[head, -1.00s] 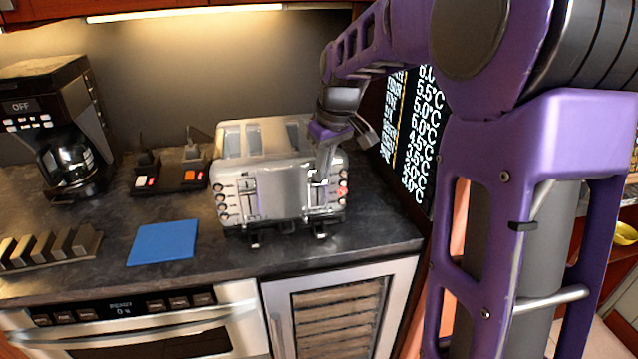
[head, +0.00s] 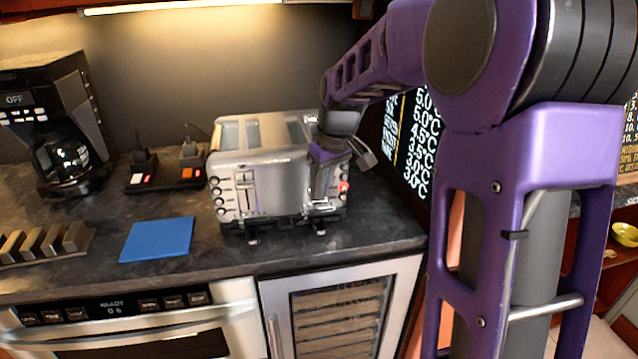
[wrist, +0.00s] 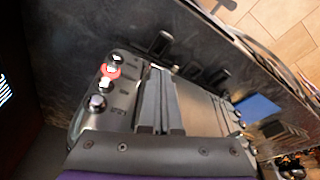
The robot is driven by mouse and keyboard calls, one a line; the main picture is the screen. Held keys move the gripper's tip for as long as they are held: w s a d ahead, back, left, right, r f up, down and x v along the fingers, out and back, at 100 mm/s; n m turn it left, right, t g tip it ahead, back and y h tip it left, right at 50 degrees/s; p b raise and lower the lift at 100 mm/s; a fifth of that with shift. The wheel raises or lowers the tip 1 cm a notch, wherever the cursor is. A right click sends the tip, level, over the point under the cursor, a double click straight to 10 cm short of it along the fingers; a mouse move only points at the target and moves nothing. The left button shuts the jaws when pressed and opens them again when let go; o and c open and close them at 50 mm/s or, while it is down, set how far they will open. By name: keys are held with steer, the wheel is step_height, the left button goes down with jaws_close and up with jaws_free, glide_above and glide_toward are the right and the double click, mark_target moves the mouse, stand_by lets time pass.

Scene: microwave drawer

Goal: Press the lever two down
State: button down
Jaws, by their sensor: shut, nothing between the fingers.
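The silver toaster (head: 262,185) stands on the dark counter, with a column of knobs at each end of its front. Its left lever slot (head: 245,195) is in plain view. The right lever is mostly hidden by my gripper (head: 318,200), which points down along the right part of the toaster's front. Whether the fingertips touch the lever cannot be told. In the wrist view my shut, empty fingers (wrist: 156,75) reach along the toaster's front, beside the knobs. A red-lit button (head: 344,187) shows at the right knob column, and also in the wrist view (wrist: 111,71).
A coffee maker (head: 62,130) stands at the left, with a small black switch unit (head: 165,178) between it and the toaster. A blue mat (head: 157,240) lies on clear counter in front. A dark display panel (head: 405,140) stands close to the toaster's right.

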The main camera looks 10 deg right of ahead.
steer(key=s, duration=0.1)
steer(key=s+d, duration=0.1)
steer(key=shift+s+d+r+p, duration=0.15)
steer(key=shift+s+r+p, duration=0.2)
steer(key=shift+r, duration=0.05)
steer(key=p+v, duration=0.2)
steer(key=v, duration=1.5)
steer(key=shift+r, duration=0.2)
